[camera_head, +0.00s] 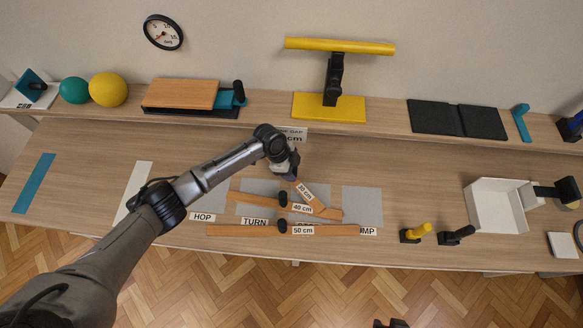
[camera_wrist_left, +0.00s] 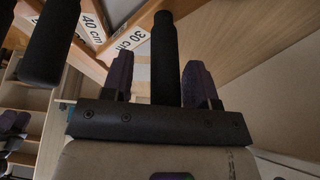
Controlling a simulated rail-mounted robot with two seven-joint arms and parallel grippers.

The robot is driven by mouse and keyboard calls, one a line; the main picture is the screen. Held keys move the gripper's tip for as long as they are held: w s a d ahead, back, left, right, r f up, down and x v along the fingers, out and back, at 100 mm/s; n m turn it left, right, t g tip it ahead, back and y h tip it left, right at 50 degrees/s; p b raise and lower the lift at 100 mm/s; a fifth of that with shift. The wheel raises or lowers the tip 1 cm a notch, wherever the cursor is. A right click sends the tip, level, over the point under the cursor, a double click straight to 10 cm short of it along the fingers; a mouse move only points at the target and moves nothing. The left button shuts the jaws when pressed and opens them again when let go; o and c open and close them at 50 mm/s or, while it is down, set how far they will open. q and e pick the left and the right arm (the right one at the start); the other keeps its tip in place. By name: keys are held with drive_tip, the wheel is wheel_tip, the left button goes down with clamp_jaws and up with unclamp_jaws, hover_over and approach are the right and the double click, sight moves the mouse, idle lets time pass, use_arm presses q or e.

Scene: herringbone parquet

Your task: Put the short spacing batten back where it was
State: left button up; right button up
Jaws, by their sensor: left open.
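The 50 cm batten (camera_head: 235,231) lies in front. My left gripper (camera_head: 291,174) is at the upper left end of the short batten. I cannot tell whether the fingers touch the handle. A dark part at the bottom edge (camera_head: 391,323) may be my right gripper.
Grey squares (camera_head: 362,206) with word cards lie under and around the battens. A white bin (camera_head: 497,206) and two small handled pieces, yellow (camera_head: 417,233) and black (camera_head: 457,236), are to the right. A raised back shelf (camera_head: 390,116) holds several objects.

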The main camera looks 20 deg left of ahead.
use_arm(q)
drive_tip(key=shift+r+p, duration=0.3)
drive_tip(key=shift+r, duration=0.4)
drive_tip(key=v, duration=1.1)
drive_tip(key=shift+a+r+p, duration=0.15)
drive_tip(key=shift+a+p, duration=0.05)
drive_tip(key=shift+p, duration=0.25)
drive_tip(key=s+d+f+n+t, duration=0.1)
drive_tip(key=s+d+f+n, duration=0.2)
drive_tip(key=s, duration=0.5)
drive_tip(key=s+d+f+n, duration=0.1)
drive_tip(key=s+d+f, duration=0.35)
drive_tip(key=s, duration=0.35)
drive_tip(key=s+a+r+n+y, duration=0.1)
drive_tip(key=s+a+n, duration=0.2)
drive_tip(key=s, duration=0.2)
drive_tip(key=s+a+r+n+t+y, duration=0.1)
drive_tip(key=s+a+n, duration=0.1)
drive_tip(key=s+n, duration=0.2)
drive_tip(key=s+a+r+n+t+y, duration=0.1)
drive_tip(key=s+a+n+y, duration=0.1)
drive_tip(key=s, duration=0.6)
drive_tip(key=shift+s+a+r+n, duration=0.15)
drive_tip(key=shift+a+r+n, duration=0.2)
drive_tip(key=shift+a+n, duration=0.4)
drive_tip(key=shift+r, duration=0.1)
